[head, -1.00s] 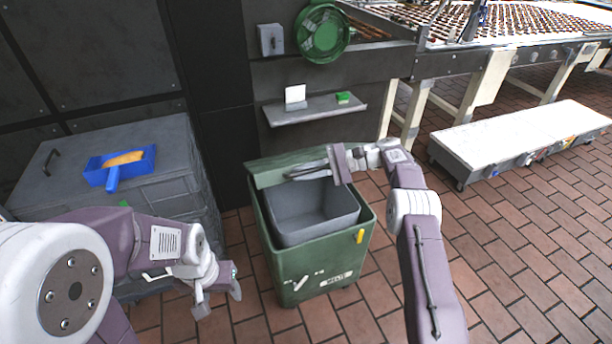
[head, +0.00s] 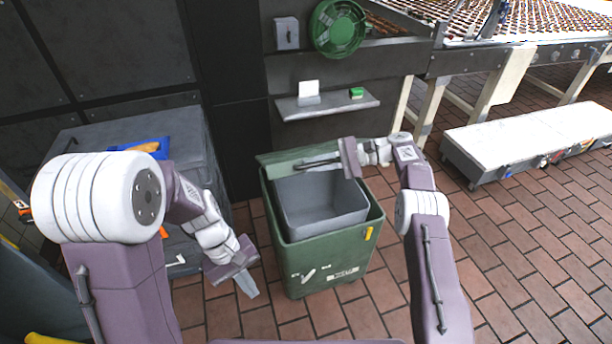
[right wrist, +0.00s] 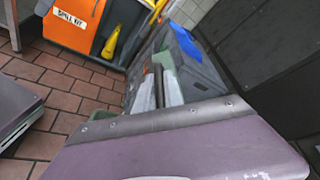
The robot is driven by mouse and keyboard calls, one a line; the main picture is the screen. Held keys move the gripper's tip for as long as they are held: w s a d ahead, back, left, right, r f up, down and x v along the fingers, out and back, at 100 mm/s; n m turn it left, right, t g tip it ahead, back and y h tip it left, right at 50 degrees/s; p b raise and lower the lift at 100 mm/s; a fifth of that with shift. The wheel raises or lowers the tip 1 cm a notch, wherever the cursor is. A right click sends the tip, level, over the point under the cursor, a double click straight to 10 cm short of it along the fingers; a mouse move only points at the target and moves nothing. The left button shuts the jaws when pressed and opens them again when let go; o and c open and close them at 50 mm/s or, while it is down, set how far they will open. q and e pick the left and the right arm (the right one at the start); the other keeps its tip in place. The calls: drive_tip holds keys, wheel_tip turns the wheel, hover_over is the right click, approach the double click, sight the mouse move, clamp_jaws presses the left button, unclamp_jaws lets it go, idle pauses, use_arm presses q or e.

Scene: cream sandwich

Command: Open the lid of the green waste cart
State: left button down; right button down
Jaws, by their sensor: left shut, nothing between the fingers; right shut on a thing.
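The green waste cart (head: 345,258) stands in the middle of the head view, with a grey liner bin (head: 322,212) showing inside. Its green lid (head: 275,158) is raised at the back of the cart, leaving the top uncovered. My right gripper (head: 318,163) is shut on the dark lid handle (right wrist: 158,85), which lies between its fingers in the right wrist view. My left gripper (head: 246,284) is shut and empty, low to the left of the cart and apart from it.
A grey chest (head: 90,140) stands at the left, with a blue dustpan (head: 128,148) on top, partly hidden by my left arm. A wall shelf (head: 335,108) is behind the cart. A low white platform (head: 520,138) is at right. Brick floor is clear right of the cart.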

use_arm(q)
drive_tip(key=w+d+n+t+h, duration=0.1)
drive_tip(key=w+d+n+h, duration=1)
drive_tip(key=n, duration=0.3)
drive_tip(key=w+a+n+t+h, duration=0.4)
drive_tip(key=w+a+n+t, duration=0.3)
drive_tip(key=w+n+t, duration=0.45)
drive_tip(key=w+d+r+m+g, duration=0.1)
drive_tip(key=w+d+r, duration=0.4)
drive_tip(key=w+d, duration=0.2)
drive_tip(key=shift+w+d+r+m, duration=0.2)
drive_tip(key=shift+w+d+m, duration=0.15)
drive_tip(key=shift+d, duration=0.3)
drive_tip(key=shift+g, duration=0.25)
